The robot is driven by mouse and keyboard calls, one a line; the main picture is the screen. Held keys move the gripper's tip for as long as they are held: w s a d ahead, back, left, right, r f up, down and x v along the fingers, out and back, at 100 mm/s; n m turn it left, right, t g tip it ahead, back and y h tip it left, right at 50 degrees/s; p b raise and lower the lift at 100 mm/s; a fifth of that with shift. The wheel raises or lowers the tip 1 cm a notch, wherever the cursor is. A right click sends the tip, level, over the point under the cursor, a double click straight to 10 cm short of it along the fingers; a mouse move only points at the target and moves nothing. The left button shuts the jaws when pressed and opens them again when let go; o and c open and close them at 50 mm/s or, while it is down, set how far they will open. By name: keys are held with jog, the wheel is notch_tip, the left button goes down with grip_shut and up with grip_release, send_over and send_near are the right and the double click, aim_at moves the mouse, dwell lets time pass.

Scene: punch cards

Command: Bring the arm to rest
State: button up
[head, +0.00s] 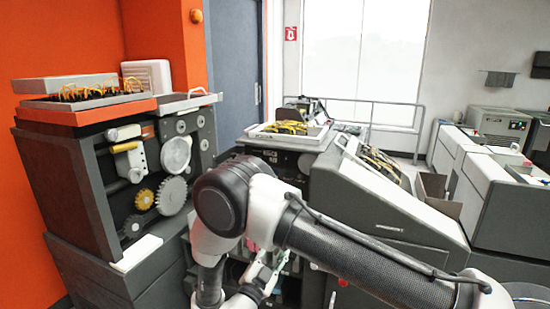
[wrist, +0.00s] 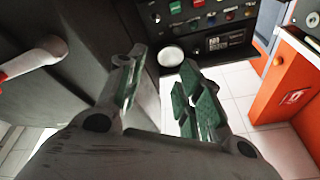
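My gripper (wrist: 160,78) shows in the wrist view with its two fingers spread apart and green pads on their inner sides. Nothing is between the fingers. In the head view my arm reaches in from the lower right, bends at a dark joint left of centre and drops toward the bottom edge. The gripper end there is partly hidden by the arm, low in front of the machines. I cannot tell whether it touches anything.
A dark machine with gears (head: 174,190) stands at left, with a tray of yellow wires (head: 92,97) on top. A sloped grey console (head: 385,215) is behind my arm. The wrist view shows a button panel (wrist: 215,42), an orange cabinet (wrist: 280,88) and tiled floor (wrist: 235,85).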

jog(key=a+f+n+g+y, duration=0.4)
jog(key=f+n+y, duration=0.15)
jog(key=f, duration=0.25)
jog(key=a+f+n+g+y, duration=0.4)
jog(key=a+f+g+y, duration=0.15)
jog(key=f, duration=0.25)
jog(key=s+d+r+n+g+y, duration=0.1)
jog(key=s+d+r+n+g, duration=0.2)
jog(key=s+d+r+g, duration=0.55)
jog(key=s+d+r+n+g, duration=0.15)
jog(key=d+r+n, duration=0.35)
jog(key=r, duration=0.8)
jog(key=s+d+r+m+t, duration=0.1)
jog(key=s+d+r, duration=0.3)
jog(key=d+r, duration=0.3)
jog(key=s+d+r+m+t+h, duration=0.1)
jog(key=s+d+r, duration=0.4)
jog(key=d, duration=0.9)
jog(key=s+d+r+m+t+h, duration=0.1)
jog(key=s+d+r+m+t, duration=0.2)
jog(key=d+r, duration=0.7)
jog(key=shift+s+d, duration=0.45)
jog(key=shift+s, duration=0.8)
jog(key=shift+r, duration=0.1)
